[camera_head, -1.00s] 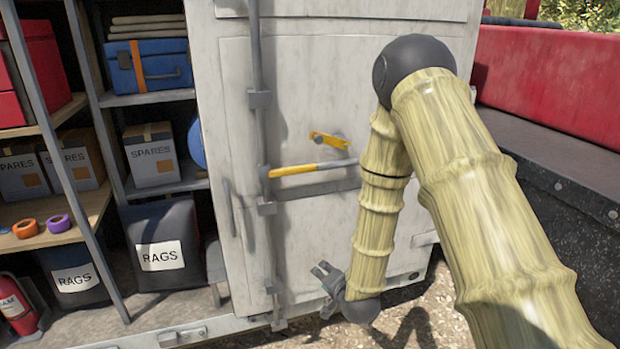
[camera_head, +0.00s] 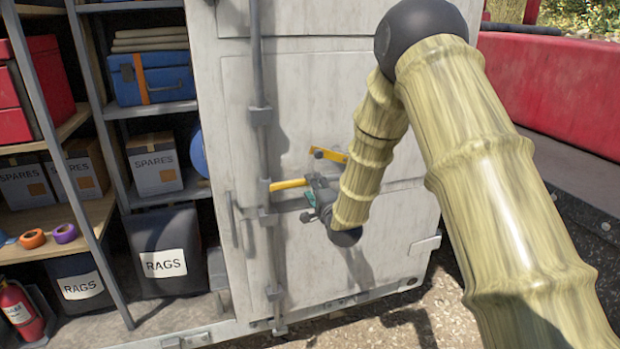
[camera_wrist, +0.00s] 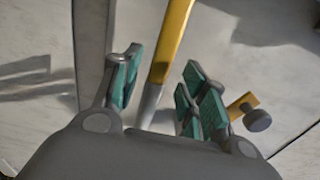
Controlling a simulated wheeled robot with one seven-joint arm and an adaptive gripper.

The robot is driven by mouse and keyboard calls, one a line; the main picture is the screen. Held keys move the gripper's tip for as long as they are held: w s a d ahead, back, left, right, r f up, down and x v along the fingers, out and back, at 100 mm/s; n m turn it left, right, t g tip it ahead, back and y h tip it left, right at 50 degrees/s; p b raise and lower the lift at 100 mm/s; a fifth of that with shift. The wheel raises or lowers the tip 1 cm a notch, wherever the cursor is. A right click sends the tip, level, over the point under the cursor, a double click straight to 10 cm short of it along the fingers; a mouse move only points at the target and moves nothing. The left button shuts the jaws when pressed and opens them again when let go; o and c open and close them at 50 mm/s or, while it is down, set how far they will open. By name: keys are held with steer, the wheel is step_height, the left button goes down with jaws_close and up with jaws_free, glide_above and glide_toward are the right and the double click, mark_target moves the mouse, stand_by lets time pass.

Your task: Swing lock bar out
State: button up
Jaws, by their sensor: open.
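The lock bar (camera_head: 288,184) is a yellow and grey lever lying roughly level across the pale door, its left end at the vertical rod. My gripper (camera_head: 316,193) is at the bar's right part and hides that end in the head view. In the wrist view the bar (camera_wrist: 172,42) runs between the open, green-padded fingers of my gripper (camera_wrist: 160,82), with gaps visible on both sides. Whether it touches a pad deeper in cannot be told. A small yellow catch (camera_head: 328,155) sits on the door just above the bar; it also shows in the wrist view (camera_wrist: 242,104), right of the fingers, beside a grey knob.
The vertical rod (camera_head: 260,120) with brackets runs down the door's left side. Left of it are open shelves with boxes, a RAGS bin (camera_head: 165,255) and a fire extinguisher (camera_head: 20,310). A red-topped dark structure (camera_head: 560,105) stands at the right. Ground before the door is clear.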

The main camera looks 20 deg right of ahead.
steer(key=shift+w+p, duration=0.6)
steer(key=shift+w, duration=1.5)
jaws_close()
